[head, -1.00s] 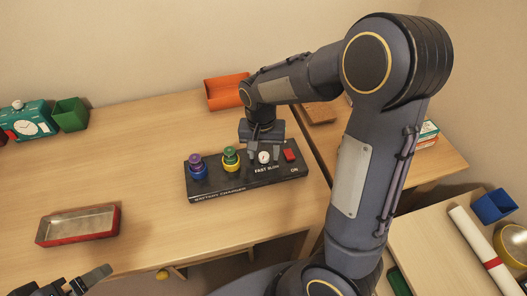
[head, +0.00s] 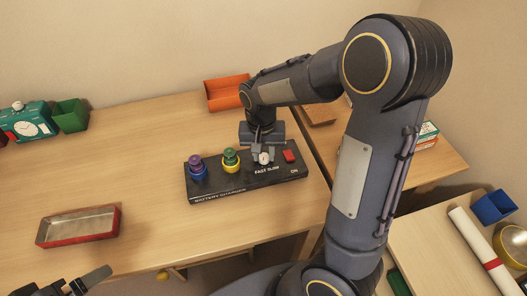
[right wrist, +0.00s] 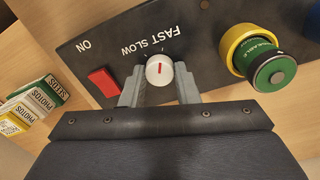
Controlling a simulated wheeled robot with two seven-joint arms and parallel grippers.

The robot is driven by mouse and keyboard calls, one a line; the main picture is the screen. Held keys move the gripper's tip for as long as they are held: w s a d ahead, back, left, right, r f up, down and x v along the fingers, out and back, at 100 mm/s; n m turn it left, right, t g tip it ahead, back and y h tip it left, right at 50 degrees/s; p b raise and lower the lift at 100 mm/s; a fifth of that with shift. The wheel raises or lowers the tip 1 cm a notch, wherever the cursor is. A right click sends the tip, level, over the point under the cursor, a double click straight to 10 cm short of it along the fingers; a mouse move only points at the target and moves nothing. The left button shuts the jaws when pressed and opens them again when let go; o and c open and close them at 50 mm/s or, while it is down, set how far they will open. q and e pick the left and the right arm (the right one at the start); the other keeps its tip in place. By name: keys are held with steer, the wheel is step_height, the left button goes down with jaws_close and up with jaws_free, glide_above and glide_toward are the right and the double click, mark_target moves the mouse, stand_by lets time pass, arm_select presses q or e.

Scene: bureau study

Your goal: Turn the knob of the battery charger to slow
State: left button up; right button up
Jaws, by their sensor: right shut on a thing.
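The black battery charger (head: 230,187) lies on the desk, with FAST and SLOW lettering, a red switch (head: 290,156) marked ON, and two round coloured holders. Its white knob (head: 264,158) also shows in the right wrist view (right wrist: 159,70). There its red line stands about upright, and SLOW lies to the left of FAST. My right gripper (head: 263,155) is down at the charger, its fingers (right wrist: 159,86) shut on the knob from both sides. My left gripper (head: 82,283) is partly in view at the lower left, away from the charger; its opening is unclear.
A red-rimmed metal tray (head: 78,227) lies at the left of the desk. An orange bin (head: 226,92) is behind. The desk between tray and charger is clear.

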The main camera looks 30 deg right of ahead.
mark_target(263, 158)
steer(key=n, duration=0.6)
steer(key=shift+p, duration=0.4)
steer(key=n, duration=0.5)
steer(key=shift+p, duration=0.3)
steer(key=o, duration=1)
steer(key=shift+r, duration=0.1)
steer(key=r, duration=0.4)
steer(key=r+p, duration=0.1)
steer(key=r, duration=0.2)
steer(key=shift+s+a+r, duration=0.1)
steer(key=shift+a+r, duration=0.1)
steer(key=shift+r, duration=0.15)
